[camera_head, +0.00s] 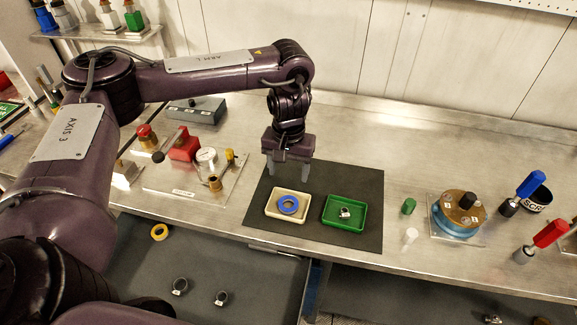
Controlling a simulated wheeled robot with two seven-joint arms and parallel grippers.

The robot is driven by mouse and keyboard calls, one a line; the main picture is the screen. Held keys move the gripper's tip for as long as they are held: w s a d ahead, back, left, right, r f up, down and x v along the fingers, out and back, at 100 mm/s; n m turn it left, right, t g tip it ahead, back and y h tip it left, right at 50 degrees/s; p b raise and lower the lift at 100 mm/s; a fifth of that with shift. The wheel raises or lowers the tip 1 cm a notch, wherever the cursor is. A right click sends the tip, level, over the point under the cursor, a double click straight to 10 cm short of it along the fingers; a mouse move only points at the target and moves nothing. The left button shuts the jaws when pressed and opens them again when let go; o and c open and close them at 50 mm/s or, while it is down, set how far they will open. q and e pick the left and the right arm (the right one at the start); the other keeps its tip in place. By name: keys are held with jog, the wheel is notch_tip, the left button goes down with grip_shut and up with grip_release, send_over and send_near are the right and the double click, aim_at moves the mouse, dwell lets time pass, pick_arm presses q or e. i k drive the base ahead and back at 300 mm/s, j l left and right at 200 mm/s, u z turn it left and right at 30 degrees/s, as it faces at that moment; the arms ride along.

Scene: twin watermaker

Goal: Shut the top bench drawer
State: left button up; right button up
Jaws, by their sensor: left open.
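The open bench drawer (255,285) sticks out below the bench's front edge at the lower left. Its grey floor holds a yellow ring (159,232) and two small dark metal rings (180,287). Its near end is cut off by the frame, and my own arm hides part of its left side. My left gripper (287,171) points down above the back of the dark mat (355,182) on the bench. It is open and empty, well apart from the drawer. My right gripper is not in view.
A cream tray (273,211) with a blue ring and a green tray (345,226) with a small metal part are on the mat. A gauge fixture (208,160) stands left, a blue round fixture (459,213) right.

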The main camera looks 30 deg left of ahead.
aim_at(261, 287)
jog(key=k+l, duration=0.1)
jog(key=l, duration=0.25)
jog(key=k+l, duration=0.15)
jog(key=l, duration=0.15)
jog(key=k+l, duration=0.1)
jog(key=l, duration=0.25)
jog(key=k+l, duration=0.15)
jog(key=l, duration=0.15)
